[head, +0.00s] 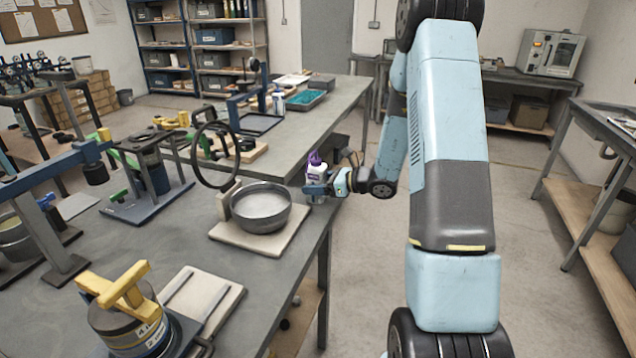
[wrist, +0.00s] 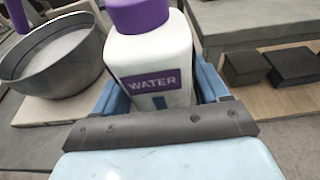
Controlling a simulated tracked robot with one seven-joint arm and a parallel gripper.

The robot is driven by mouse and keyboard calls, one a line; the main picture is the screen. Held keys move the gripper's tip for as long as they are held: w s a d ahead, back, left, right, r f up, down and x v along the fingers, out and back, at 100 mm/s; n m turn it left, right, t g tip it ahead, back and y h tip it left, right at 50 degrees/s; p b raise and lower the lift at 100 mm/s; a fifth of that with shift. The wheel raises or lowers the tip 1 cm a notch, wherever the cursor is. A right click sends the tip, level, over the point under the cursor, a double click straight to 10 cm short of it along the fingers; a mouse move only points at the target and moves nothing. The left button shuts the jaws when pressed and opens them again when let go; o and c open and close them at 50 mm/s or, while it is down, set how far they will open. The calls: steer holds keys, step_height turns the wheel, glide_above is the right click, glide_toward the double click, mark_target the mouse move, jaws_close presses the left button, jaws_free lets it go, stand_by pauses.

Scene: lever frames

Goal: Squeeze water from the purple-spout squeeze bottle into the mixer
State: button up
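The squeeze bottle (head: 314,171) is white with a purple top and stands upright near the table's right edge. In the wrist view its white body (wrist: 150,62) with a purple WATER label fills the space between my blue fingers. My gripper (head: 318,189) is around its lower body and looks shut on it; the finger contact is partly hidden. The mixer appears to be the grey metal bowl (head: 260,209) on a pale board, just left of the bottle, holding pale grey contents. It also shows in the wrist view (wrist: 52,72). A purple piece there, over the bowl's far side, is cut off.
A large dark ring (head: 215,124) stands behind the bowl. A yellow-handled pot (head: 128,318) and a pale board (head: 203,293) are in front. Lever frames (head: 148,180) fill the left of the table (head: 262,278). The floor to the right is open.

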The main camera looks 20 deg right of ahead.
mark_target(325, 173)
steer(key=c, duration=0.5)
steer(key=shift+w+r, duration=0.1)
steer(key=shift+r, duration=1.45)
steer(key=r+n, duration=0.1)
steer(key=w+a+r+n+t, duration=0.1)
steer(key=a+r+n+h, duration=0.1)
steer(key=shift+w+r+n, duration=0.2)
steer(key=shift+r+n, duration=0.2)
steer(key=shift+s+a+f, duration=0.1)
steer(key=shift+a+f, duration=0.2)
steer(key=shift+a, duration=0.5)
steer(key=shift+s+a+f, duration=0.1)
steer(key=shift+a+f, duration=0.2)
steer(key=shift+a, duration=0.45)
steer(key=shift+s+a+f, duration=0.1)
steer(key=shift+a+f, duration=0.2)
steer(key=shift+a, duration=0.5)
